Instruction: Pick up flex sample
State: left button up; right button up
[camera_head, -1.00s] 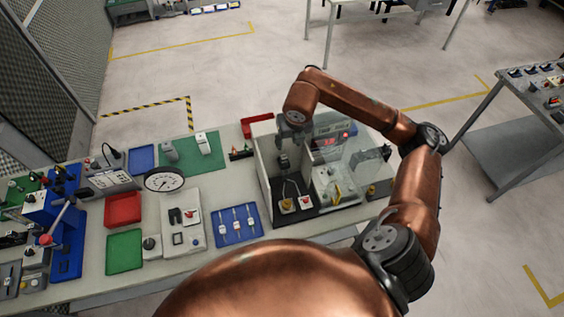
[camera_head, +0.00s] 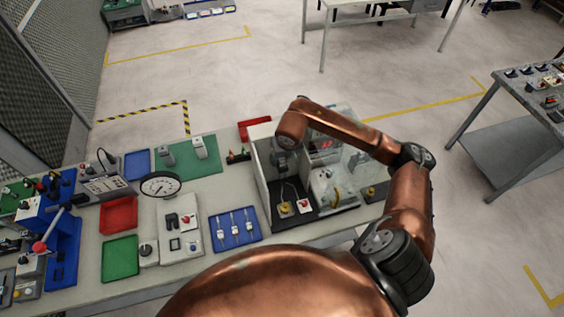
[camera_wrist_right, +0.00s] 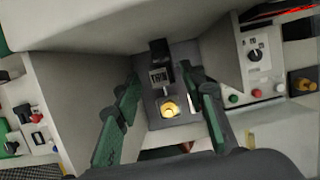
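I cannot tell for certain which thing is the flex sample. In the head view, several slim pale pieces (camera_head: 235,227) lie side by side in a blue tray (camera_head: 240,241) on the bench. My right gripper (camera_head: 284,160) reaches down from above into the walled enclosure (camera_head: 262,176), right of that tray. My left gripper is not in view.
The enclosure's walls stand close around my right gripper. Left of the blue tray are a dial gauge device (camera_head: 181,226), a green tray (camera_head: 121,258) and a red tray (camera_head: 119,215). A green mat (camera_head: 185,152) lies behind.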

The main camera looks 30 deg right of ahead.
jog(key=shift+w+f, duration=0.15)
jog(key=shift+f, duration=0.3)
jog(key=shift+c, duration=0.2)
grip_shut()
